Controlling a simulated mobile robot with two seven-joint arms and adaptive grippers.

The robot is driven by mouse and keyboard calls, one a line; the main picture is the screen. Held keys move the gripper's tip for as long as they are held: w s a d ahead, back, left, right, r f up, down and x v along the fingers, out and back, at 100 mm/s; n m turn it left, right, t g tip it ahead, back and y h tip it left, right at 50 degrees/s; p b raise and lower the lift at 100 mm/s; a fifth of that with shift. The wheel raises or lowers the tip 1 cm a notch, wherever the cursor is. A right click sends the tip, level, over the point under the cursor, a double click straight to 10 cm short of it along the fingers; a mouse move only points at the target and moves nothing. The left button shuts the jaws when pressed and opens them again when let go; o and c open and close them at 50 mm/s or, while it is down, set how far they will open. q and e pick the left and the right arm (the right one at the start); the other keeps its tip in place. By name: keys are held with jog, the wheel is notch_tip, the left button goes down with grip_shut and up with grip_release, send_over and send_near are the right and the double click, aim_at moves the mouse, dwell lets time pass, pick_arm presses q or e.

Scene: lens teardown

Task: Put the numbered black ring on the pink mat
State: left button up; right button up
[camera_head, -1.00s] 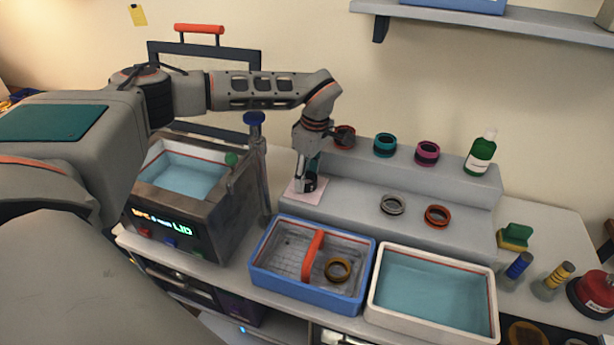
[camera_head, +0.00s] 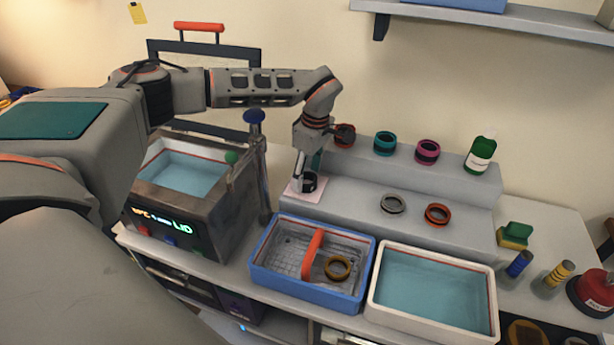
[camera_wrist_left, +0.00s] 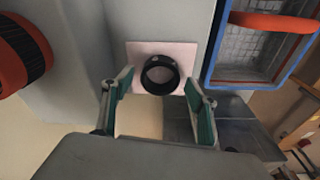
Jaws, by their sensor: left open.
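The black ring (camera_wrist_left: 160,75) lies flat on the pink mat (camera_wrist_left: 133,50) in the left wrist view, near the mat's middle. Its numbers are too small to read. In the head view the black ring (camera_head: 309,182) is on the pink mat (camera_head: 297,195), at the left end of the grey step. My left gripper (camera_head: 301,180) is open just over the mat; in the left wrist view its two green-padded fingers (camera_wrist_left: 160,98) stand apart on either side of the ring's near edge, with nothing between the pads. My right gripper is out of view.
Teal (camera_head: 384,144), magenta (camera_head: 427,152), silver (camera_head: 392,204) and orange (camera_head: 437,215) rings stand on the grey steps. A blue basket (camera_head: 258,276) holding a gold ring (camera_head: 338,268) and a white water tub (camera_head: 430,326) are in front. A machine with a bath (camera_head: 185,225) stands left.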

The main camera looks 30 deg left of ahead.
pick_arm(q)
notch_tip(320, 180, up, 11)
jog(key=d, duration=0.1)
jog(key=shift+d+b, duration=0.2)
jog(key=shift+b, duration=0.25)
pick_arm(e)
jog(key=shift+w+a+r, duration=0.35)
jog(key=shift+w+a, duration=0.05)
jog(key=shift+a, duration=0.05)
pick_arm(q)
jog(key=shift+r, duration=0.1)
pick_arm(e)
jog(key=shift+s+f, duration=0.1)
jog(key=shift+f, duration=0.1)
